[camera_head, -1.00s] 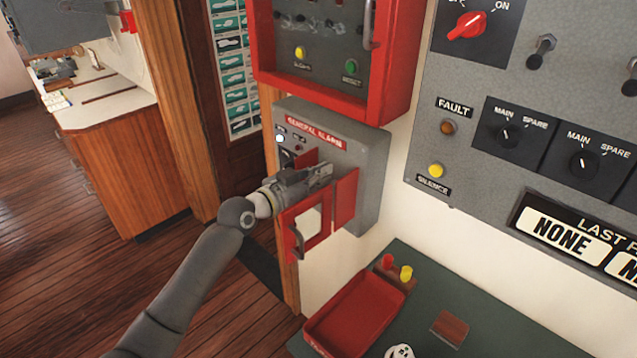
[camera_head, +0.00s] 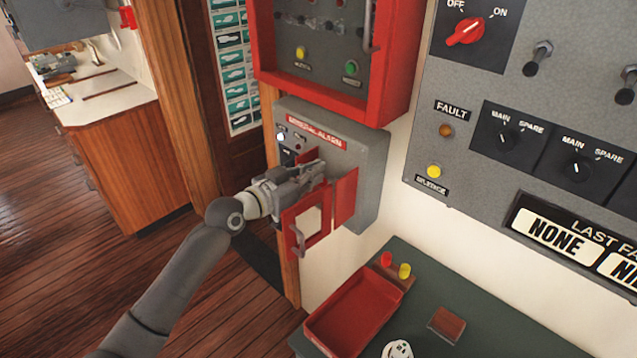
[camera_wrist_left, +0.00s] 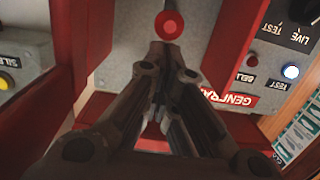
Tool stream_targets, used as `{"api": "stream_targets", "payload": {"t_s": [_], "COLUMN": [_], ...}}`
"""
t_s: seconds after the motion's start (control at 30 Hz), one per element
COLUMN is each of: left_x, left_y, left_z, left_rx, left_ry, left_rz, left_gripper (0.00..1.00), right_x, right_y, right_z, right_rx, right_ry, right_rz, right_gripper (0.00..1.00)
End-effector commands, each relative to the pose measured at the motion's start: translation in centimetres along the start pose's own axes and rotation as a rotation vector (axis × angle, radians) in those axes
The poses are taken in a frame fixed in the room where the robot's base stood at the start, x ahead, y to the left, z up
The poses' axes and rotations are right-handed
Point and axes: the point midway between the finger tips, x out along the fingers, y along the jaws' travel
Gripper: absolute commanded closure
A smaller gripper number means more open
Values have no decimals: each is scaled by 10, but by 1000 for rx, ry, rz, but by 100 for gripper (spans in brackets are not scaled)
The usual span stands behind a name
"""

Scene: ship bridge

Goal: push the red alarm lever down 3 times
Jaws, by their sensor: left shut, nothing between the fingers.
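The grey general alarm box (camera_head: 358,155) hangs on the wall below a red cabinet, with its red-framed cover (camera_head: 318,238) swung open. My left gripper (camera_head: 318,172) is at the front of the box, shut with nothing held. In the head view the gripper hides the lever area. In the left wrist view the round red end of the alarm lever (camera_wrist_left: 169,25) shows just beyond the closed fingertips (camera_wrist_left: 175,52). I cannot tell whether they touch. The box's label (camera_wrist_left: 240,99) shows upside down there. My right gripper is not in view.
The red cabinet (camera_head: 398,85) is close above. A grey switch panel (camera_head: 470,75) is at right. Below, a red tray (camera_head: 318,326) and a small block with red and yellow buttons (camera_head: 396,280) sit on a dark green surface (camera_head: 490,330). Open floor is at left.

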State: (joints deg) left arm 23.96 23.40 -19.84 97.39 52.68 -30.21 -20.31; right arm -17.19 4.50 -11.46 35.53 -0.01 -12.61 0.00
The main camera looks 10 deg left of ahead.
Motion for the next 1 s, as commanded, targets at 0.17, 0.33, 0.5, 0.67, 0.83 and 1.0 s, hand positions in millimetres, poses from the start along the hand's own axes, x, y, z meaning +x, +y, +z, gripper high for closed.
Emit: {"api": "stream_targets", "payload": {"t_s": [0.17, 0.33, 0.5, 0.67, 0.83, 1.0], "left_x": [-15, -29, -42, -55, -64, -65], "left_y": [-1, 0, 0, -1, 0, 0], "left_z": [0, 0, 0, 0, 0, 0], "left_rx": [0, 1, 2, 1, 0, 0], "left_ry": [-1, -1, -1, 0, 1, 1], "left_rz": [-1, -1, -1, -1, 0, 0], "left_gripper": [100, 100, 100, 100, 100, 100], "right_x": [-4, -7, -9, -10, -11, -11], "right_y": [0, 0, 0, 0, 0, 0], "right_z": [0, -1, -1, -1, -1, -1], "right_rx": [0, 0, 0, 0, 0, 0], "right_ry": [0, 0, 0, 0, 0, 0], "right_rz": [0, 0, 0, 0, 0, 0], "right_gripper": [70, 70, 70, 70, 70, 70]}}
